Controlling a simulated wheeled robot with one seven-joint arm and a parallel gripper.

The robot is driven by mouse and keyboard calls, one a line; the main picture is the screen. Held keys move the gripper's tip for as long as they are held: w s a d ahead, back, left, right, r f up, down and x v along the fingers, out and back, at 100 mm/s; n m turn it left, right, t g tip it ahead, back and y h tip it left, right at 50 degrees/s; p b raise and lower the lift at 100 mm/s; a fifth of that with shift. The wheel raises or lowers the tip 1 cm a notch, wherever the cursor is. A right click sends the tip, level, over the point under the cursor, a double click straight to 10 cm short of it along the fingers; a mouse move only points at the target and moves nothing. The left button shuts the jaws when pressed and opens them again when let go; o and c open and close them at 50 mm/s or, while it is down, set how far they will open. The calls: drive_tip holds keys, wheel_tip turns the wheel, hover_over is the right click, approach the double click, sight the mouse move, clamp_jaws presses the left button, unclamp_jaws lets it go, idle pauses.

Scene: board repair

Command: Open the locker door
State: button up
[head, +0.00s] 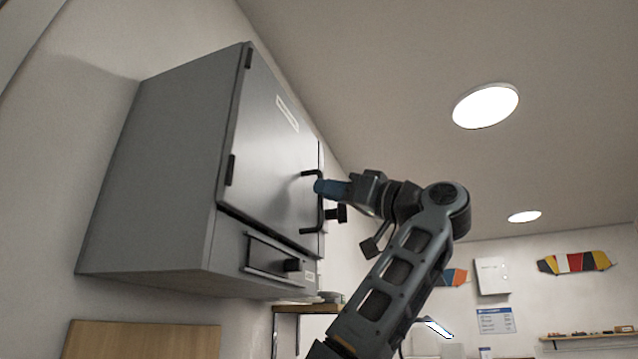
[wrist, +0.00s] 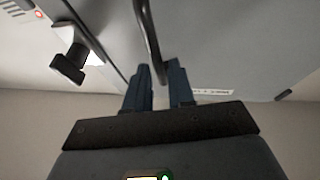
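The grey locker (head: 165,180) is mounted on the wall at the left of the head view. Its upper door (head: 265,150) appears closed, lying flat on the front. A dark bar handle (head: 305,231) stands at the door's right edge. My gripper (head: 322,188) is at the upper part of this handle, reaching in from the right. In the wrist view, the handle (wrist: 146,28) runs down between the two blue fingers of my gripper (wrist: 160,84). The exact contact is partly hidden.
A dark latch knob (head: 337,213) sticks out beside the handle; a knob also shows in the wrist view (wrist: 70,62). A lower panel with its own pull (head: 275,260) is below the door. A wooden board (head: 140,340) is below the locker. The space at right is open.

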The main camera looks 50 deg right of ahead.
sight(296, 158)
drive_tip(key=shift+p+x, duration=0.35)
drive_tip(key=shift+x, duration=1.1)
drive_tip(key=shift+f, duration=0.1)
drive_tip(key=shift+c, duration=0.2)
clamp_jaws()
